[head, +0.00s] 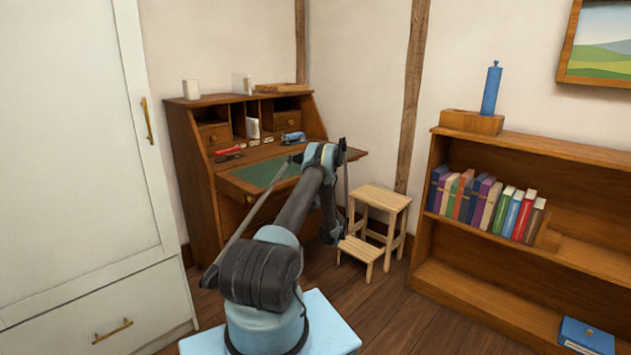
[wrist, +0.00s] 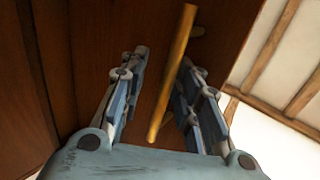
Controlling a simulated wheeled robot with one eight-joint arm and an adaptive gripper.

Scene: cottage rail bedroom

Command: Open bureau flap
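The wooden bureau (head: 195,170) stands in the corner in the head view. Its flap (head: 258,173) is folded down, about level, with the green writing surface facing up and the compartments behind it exposed. My arm crosses in front of the flap. My gripper (wrist: 163,58) is open in the wrist view. A brass bar handle (wrist: 174,75) on a dark wood panel (wrist: 85,50) runs between its fingers, with visible gaps on both sides. The panel appears to be the flap's outer face. In the head view the fingers and handle are hidden by my arm.
A stepped wooden stool (head: 378,205) stands close to the right of the flap. A white wardrobe (head: 75,150) is at left and a low bookcase (head: 520,262) at right. A red stapler-like item (head: 230,150) and a blue one (head: 292,137) lie inside the bureau.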

